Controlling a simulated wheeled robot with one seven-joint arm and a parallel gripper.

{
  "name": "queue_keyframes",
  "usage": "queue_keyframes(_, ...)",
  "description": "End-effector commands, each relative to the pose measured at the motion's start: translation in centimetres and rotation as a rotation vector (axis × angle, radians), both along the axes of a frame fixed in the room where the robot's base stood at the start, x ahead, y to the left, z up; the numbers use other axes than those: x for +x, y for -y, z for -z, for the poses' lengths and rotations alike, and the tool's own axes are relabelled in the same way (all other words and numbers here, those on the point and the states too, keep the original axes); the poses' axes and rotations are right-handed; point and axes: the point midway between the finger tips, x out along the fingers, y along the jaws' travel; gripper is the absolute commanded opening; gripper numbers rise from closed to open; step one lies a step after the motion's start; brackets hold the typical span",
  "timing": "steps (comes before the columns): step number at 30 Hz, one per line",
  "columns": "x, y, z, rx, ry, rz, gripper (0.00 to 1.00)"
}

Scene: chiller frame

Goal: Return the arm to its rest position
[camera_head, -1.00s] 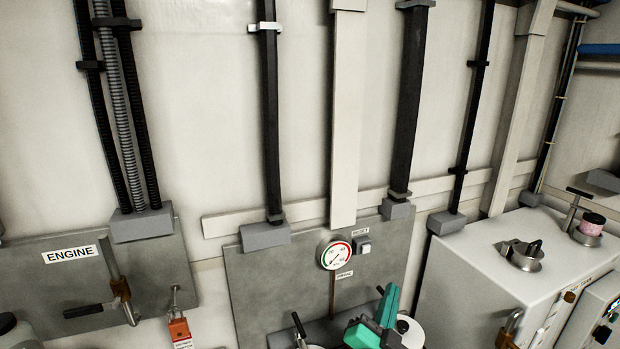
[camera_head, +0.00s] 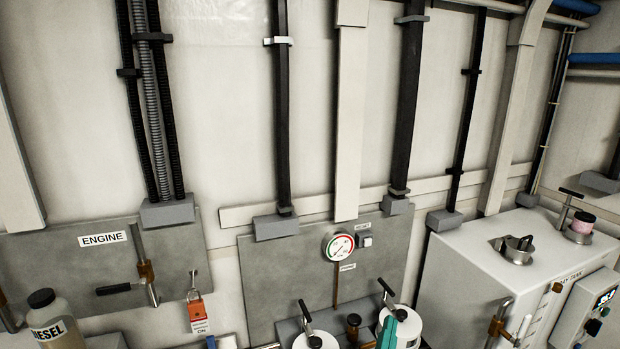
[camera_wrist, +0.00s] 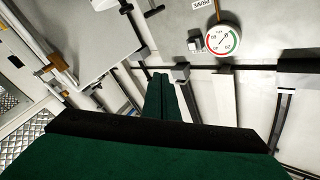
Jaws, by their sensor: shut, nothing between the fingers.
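My gripper (camera_wrist: 161,82) shows in the wrist view as two green fingers pressed together, with nothing between them. In the head view only a small teal part of it (camera_head: 387,333) shows at the bottom edge, in front of the right white canister (camera_head: 408,326). The rest of my arm is below the picture there. The gripper appears clear of the wall panel and the gauge (camera_wrist: 215,39). I cannot tell its exact distance from the canister.
A round gauge (camera_head: 340,247) sits on the grey middle panel (camera_head: 290,272). A second white canister (camera_head: 315,339) stands left of the gripper. A diesel bottle (camera_head: 55,322) is at lower left, a white tank (camera_head: 470,265) at right. Pipes run up the wall.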

Motion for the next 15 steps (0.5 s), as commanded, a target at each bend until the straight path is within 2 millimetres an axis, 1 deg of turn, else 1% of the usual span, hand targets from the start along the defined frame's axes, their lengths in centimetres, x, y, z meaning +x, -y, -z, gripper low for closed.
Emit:
queue_keyframes(1,-0.4,-0.4,1.0,-0.011,-0.014,-0.007,0.00)
queue_keyframes(5,-1.7,-1.4,3.3,-0.048,-0.045,-0.029,0.00)
queue_keyframes(8,-3.2,-2.5,5.5,-0.085,-0.076,-0.054,0.00)
queue_keyframes(12,-6.3,-4.6,9.5,-0.149,-0.132,-0.099,0.00)
queue_keyframes(15,-8.9,-6.1,12.0,-0.192,-0.167,-0.134,0.00)
